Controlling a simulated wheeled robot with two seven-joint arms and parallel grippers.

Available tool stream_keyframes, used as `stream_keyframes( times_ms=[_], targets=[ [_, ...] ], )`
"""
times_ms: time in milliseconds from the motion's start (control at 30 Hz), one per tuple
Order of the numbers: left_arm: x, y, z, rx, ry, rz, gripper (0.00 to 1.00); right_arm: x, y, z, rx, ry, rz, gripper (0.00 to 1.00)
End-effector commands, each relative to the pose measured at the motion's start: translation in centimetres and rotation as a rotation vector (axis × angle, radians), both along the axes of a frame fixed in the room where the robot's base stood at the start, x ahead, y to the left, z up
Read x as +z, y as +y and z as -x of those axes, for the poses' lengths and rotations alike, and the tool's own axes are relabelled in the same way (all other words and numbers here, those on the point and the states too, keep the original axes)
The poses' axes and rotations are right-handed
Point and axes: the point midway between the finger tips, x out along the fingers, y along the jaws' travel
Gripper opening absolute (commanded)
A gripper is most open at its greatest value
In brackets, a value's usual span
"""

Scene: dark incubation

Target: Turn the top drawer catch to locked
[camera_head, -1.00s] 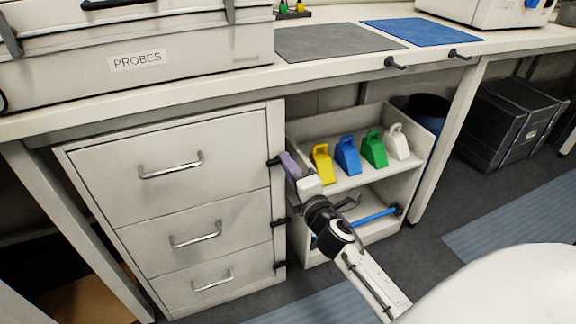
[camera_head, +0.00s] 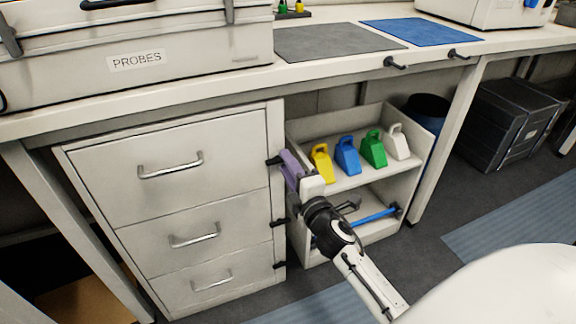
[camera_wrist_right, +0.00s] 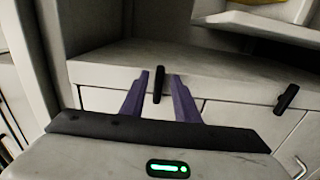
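The top drawer catch (camera_head: 273,160) is a small dark handle at the right edge of the drawer cabinet, beside the top drawer (camera_head: 200,165). In the right wrist view the catch (camera_wrist_right: 159,84) shows as a dark bar between the two purple fingers of my right gripper (camera_wrist_right: 160,92). The fingers are apart, with a narrow gap visible around the bar; contact is not clear. In the head view my right gripper (camera_head: 288,166) is at the cabinet's right side, by the top catch. The top drawer looks closed. My left gripper is not in view.
The middle catch (camera_head: 278,222) and bottom catch (camera_head: 280,265) sit lower on the same edge. An open shelf unit (camera_head: 420,165) with coloured scoop-like holders stands close to the right of my gripper. The bench top (camera_head: 260,80) overhangs the cabinet.

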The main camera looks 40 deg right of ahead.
Motion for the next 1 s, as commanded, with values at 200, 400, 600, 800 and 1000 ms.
stream_keyframes(
  times_ms=[200,400,600,800,1000],
  targets=[
    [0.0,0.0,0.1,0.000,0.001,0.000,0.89,0.1,0.0,0.0,-0.001,0.000,0.003,0.30],
    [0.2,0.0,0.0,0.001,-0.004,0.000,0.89,0.0,0.2,1.0,-0.001,0.000,0.002,0.30],
    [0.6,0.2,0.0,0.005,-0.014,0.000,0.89,0.0,1.1,4.6,-0.002,0.002,0.001,0.30],
    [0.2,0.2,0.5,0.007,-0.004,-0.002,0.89,0.0,1.9,8.2,-0.002,0.002,0.001,0.30],
    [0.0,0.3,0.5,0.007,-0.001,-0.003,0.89,0.0,2.3,9.9,-0.001,0.000,0.002,0.30]
  ],
)
